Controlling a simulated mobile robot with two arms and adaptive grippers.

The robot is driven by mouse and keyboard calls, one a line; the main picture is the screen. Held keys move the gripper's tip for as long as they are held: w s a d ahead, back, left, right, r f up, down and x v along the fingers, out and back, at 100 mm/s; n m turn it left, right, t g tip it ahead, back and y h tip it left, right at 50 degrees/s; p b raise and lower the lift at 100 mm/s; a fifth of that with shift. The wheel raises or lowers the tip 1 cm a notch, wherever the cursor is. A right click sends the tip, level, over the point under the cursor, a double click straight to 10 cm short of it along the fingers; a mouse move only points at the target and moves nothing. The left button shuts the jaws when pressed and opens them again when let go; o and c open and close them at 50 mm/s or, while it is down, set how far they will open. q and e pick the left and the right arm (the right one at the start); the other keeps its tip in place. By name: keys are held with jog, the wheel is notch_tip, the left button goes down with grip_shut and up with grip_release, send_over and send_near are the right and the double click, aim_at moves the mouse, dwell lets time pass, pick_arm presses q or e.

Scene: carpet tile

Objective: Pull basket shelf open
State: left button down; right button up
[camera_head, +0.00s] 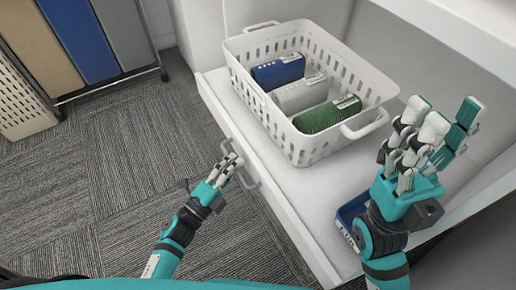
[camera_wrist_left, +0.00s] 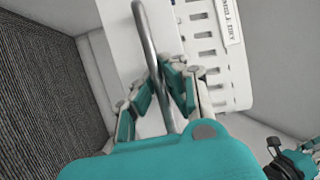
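The white basket shelf (camera_head: 285,215) holds a white perforated basket (camera_head: 325,153) and has a grey metal handle (camera_head: 249,182) on its front. My left gripper (camera_head: 229,166) is at this handle. In the left wrist view the handle (camera_wrist_left: 143,35) passes between the parted fingers of my left gripper (camera_wrist_left: 160,92); firm contact cannot be made out. My right gripper (camera_head: 440,130) is raised, empty, with fingers spread, over the right part of the shelf. The basket also shows in the left wrist view (camera_wrist_left: 240,92).
Blue (camera_head: 279,71), white (camera_head: 301,94) and green (camera_head: 328,114) items lie in the basket. A blue item (camera_head: 345,218) is partly hidden behind my right arm. A rack with coloured panels (camera_head: 85,38) stands far left. The carpet (camera_head: 140,175) before the shelf is clear.

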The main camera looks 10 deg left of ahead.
pick_arm(q)
jog(key=s+a+p, duration=0.2)
jog(key=s+a, duration=1.1)
jog(key=a, duration=0.5)
jog(key=shift+f+p, duration=0.15)
jog(key=shift+p, duration=0.2)
jog(key=shift+d, duration=0.1)
jog(key=c, duration=1.4)
grip_release()
jog(key=v, duration=1.2)
